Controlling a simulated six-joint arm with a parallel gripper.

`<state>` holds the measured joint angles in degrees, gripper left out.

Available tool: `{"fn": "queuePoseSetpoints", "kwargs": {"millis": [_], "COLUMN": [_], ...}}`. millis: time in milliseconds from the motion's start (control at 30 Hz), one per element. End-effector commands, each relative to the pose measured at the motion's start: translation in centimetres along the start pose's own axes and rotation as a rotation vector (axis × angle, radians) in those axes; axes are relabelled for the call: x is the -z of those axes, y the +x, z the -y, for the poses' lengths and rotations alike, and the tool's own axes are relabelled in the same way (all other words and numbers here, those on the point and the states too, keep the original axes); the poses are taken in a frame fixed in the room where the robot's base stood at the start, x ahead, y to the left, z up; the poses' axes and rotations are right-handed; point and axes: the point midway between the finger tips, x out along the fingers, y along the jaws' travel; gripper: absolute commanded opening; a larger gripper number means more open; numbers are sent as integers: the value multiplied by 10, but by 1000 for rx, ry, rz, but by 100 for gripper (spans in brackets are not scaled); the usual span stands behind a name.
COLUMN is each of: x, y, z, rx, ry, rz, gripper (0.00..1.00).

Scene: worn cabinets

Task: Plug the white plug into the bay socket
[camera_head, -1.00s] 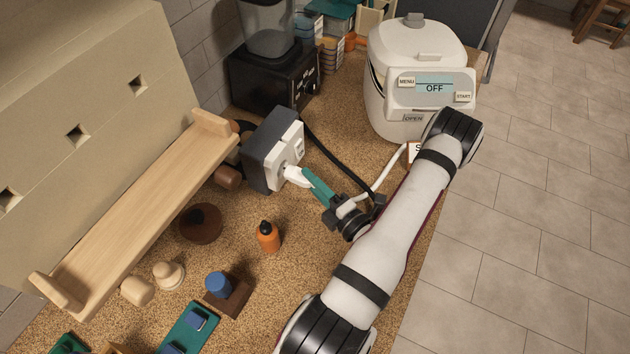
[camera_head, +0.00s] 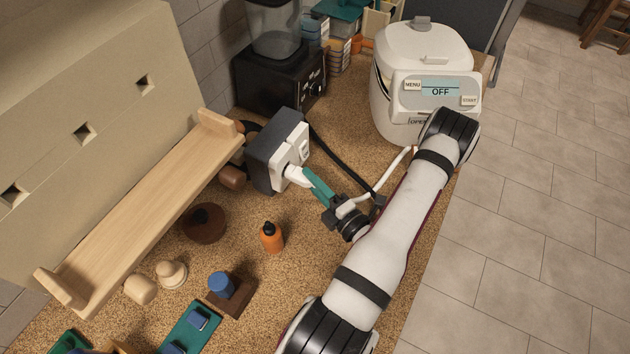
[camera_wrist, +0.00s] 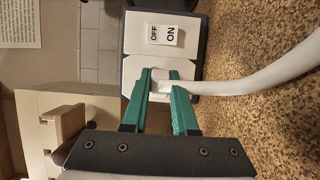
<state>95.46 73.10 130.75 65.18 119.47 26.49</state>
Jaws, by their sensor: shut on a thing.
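The bay socket is a dark grey box with a white face (camera_head: 298,153), standing on the speckled counter. In the wrist view its white front plate (camera_wrist: 130,75) carries an OFF/ON switch (camera_wrist: 165,35). My gripper (camera_head: 307,183) has green fingers and is shut on the white plug (camera_head: 296,177). In the wrist view the plug (camera_wrist: 160,83) sits between the fingertips, right at the plate below the switch. It looks to be against the plate; its prongs and the holes are hidden. A white cord (camera_wrist: 250,85) runs from the plug to the right.
A white cooker (camera_head: 425,70) reading OFF stands at the back right. A black blender (camera_head: 275,75) stands behind the socket. A wooden shelf (camera_head: 145,215), an orange bottle (camera_head: 271,238) and a blue-topped block (camera_head: 222,285) are to the left and front. A black cord (camera_head: 340,155) crosses behind my gripper.

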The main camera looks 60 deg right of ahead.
Motion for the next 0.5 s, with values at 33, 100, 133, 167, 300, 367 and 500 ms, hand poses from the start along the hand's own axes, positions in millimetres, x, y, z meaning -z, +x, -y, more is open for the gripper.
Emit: {"fn": "queuePoseSetpoints", "kwargs": {"millis": [33,100,133,167,300,367,500], "x": [1,2,2,3,4,5,6], "y": [2,3,4,5,9,11,15], "z": [0,0,0,0,0,0,0], "rx": [0,1,1,1,0,0,1], "ry": [0,0,0,0,1,1,1], "rz": [-1,-2,-2,-1,-2,-1,-2], "gripper": [0,0,0,0,0,0,0]}}
